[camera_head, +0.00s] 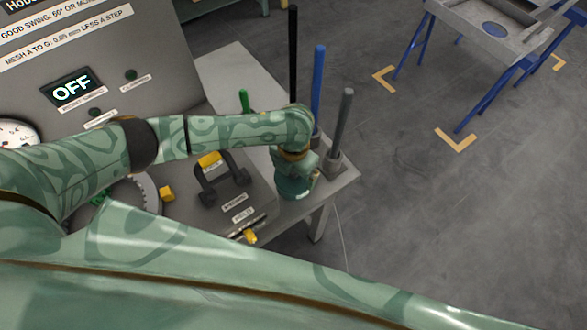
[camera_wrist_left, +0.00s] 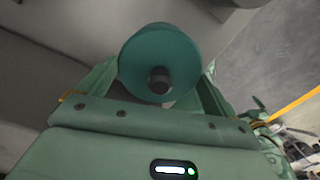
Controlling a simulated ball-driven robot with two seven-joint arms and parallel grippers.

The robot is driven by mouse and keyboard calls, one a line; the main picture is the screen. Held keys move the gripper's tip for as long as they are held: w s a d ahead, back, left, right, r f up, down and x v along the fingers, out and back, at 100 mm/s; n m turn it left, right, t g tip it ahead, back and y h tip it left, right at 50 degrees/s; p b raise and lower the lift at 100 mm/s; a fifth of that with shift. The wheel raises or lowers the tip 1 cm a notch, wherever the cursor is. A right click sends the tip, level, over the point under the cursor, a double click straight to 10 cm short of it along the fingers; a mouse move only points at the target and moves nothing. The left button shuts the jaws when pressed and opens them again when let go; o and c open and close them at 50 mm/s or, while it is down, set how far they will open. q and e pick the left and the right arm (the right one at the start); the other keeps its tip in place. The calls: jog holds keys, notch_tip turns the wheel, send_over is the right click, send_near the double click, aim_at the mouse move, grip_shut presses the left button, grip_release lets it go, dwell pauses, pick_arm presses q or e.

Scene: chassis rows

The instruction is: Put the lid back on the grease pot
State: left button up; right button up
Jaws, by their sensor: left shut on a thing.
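In the left wrist view a round teal lid (camera_wrist_left: 180,55) with a short black knob (camera_wrist_left: 160,79) faces the camera. My left gripper (camera_wrist_left: 158,90) has a finger on each side of it and is shut on it. In the head view my left gripper (camera_head: 295,160) points down over the near right corner of the grey bench. A teal round body (camera_head: 293,188) shows right below it there; I cannot tell whether this is the grease pot, the lid or both. The join between lid and pot is hidden. My right gripper is not in view.
Upright black (camera_head: 293,60), blue (camera_head: 318,90) and grey (camera_head: 343,125) rods stand close beside the gripper. A dark handle with a yellow tag (camera_head: 210,160) and a gear (camera_head: 140,190) lie to the left. The bench edge (camera_head: 335,195) is close; open floor lies right.

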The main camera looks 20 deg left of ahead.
pick_arm(q)
jog(key=o, duration=0.7)
notch_tip(320, 180, up, 16)
jog(key=p, duration=0.5)
jog(key=shift+r, duration=0.1)
